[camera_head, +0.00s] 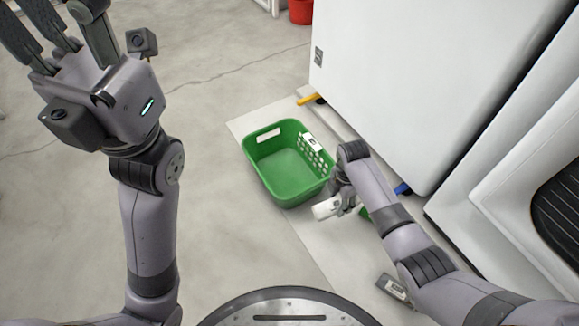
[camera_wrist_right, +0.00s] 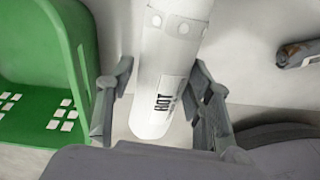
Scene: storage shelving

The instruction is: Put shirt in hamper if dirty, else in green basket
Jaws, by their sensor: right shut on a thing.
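The green basket (camera_head: 287,172) stands on the floor, its visible inside empty. Its side also shows at the left of the right wrist view (camera_wrist_right: 42,100). My right gripper (camera_head: 346,203) is just right of the basket's near corner, shut on a white, roll-like thing (camera_head: 325,208). In the right wrist view this thing (camera_wrist_right: 170,75) lies between my fingers and bears the print "HOT"; I cannot tell whether it is the shirt. I see no dirt on its visible side. My left gripper (camera_head: 60,25) is raised at the upper left, fingers spread and empty. No hamper is recognisable.
A large white cabinet-like unit (camera_head: 420,80) stands behind and right of the basket. A small grey item (camera_head: 392,287) lies on the floor by my right arm. A red container (camera_head: 301,10) is far back. The floor left of the basket is clear.

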